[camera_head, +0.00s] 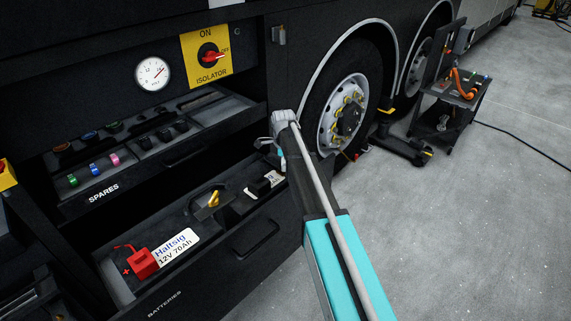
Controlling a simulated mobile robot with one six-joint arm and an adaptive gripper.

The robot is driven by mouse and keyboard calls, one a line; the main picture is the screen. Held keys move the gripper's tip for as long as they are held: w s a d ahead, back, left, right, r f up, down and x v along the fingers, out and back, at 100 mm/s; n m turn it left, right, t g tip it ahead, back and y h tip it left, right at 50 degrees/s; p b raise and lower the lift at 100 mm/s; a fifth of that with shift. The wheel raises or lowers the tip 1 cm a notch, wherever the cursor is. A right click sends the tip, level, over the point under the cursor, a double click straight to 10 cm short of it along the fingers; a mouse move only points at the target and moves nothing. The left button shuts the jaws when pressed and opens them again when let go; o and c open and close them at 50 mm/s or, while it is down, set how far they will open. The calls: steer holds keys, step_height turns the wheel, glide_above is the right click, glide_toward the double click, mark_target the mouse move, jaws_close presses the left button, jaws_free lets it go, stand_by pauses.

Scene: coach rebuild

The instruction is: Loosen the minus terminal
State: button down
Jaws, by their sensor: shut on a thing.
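The battery drawer (240,268) stands open at the lower middle. In it lies a battery with a white label (178,244) reading "12V 70Ah" and a red plus terminal cover (142,263) at its near left end. A black block (261,187) sits farther right, beside a second white label partly hidden by my arm. I cannot tell whether this block is the minus terminal or its cover. My turquoise and dark arm reaches up from the bottom, its wrist over the drawer's right end. My gripper's fingertips are hidden behind the arm, so what they hold does not show.
A yellow-handled piece (213,199) stands in the drawer. A wheel (343,115) is behind my arm; a tool cart (455,95) stands right.

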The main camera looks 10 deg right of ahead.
steer(key=shift+w+a+n, duration=0.15)
steer(key=shift+a+n, duration=0.05)
steer(key=shift+n, duration=1)
steer(key=n, duration=0.6)
steer(key=shift+s, duration=0.2)
steer(key=n, duration=0.4)
steer(key=shift+a+n, duration=0.1)
steer(key=shift+n, duration=0.3)
steer(key=n, duration=0.4)
steer(key=shift+n, duration=0.4)
steer(key=shift+c, duration=1.5)
jaws_free()
steer(key=shift+w, duration=0.1)
